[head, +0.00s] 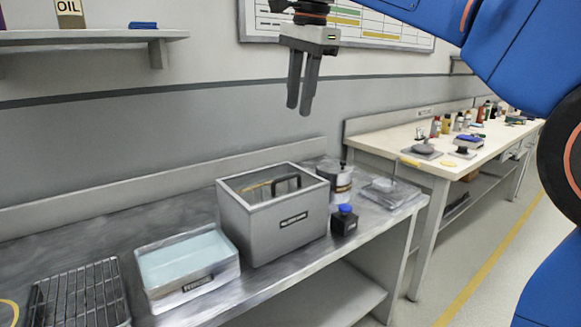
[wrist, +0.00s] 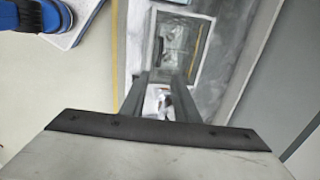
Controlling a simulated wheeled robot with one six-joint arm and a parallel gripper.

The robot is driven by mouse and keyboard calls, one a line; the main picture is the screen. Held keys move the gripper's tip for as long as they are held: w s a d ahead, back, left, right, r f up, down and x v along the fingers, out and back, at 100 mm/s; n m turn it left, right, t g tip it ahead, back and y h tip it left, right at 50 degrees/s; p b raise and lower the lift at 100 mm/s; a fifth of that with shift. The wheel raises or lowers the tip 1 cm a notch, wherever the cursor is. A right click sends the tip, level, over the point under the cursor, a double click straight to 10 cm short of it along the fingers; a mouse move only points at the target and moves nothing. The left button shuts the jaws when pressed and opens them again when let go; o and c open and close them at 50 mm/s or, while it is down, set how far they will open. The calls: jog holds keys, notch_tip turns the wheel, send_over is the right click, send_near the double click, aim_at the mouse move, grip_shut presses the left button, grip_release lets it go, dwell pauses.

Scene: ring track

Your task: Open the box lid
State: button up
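A grey metal box (head: 283,228) with a dark label stands on the steel bench. Its top has a pale rim around a darker recessed panel (head: 250,190), with a black handle (head: 287,183) raised on it. A yellowish strip shows in the panel; whether it is a window or a surface I cannot tell. The lid looks level, with no raised edge. My gripper (head: 300,108) hangs in the air well above the box, pointing down, touching nothing. Its two fingers are apart with a gap between them and nothing held. The wrist view also shows my gripper (wrist: 162,82).
Left of the box are a tray of pale blue liquid (head: 188,265) and a wire rack (head: 80,295). Right of it are a small dark bottle with a blue cap (head: 344,222), a metal can (head: 336,185) and a clear container (head: 390,190). A shelf (head: 90,38) is upper left.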

send_over(290, 191)
notch_tip(290, 191, down, 17)
jog(key=shift+r, duration=0.1)
dwell(0.4)
grip_shut()
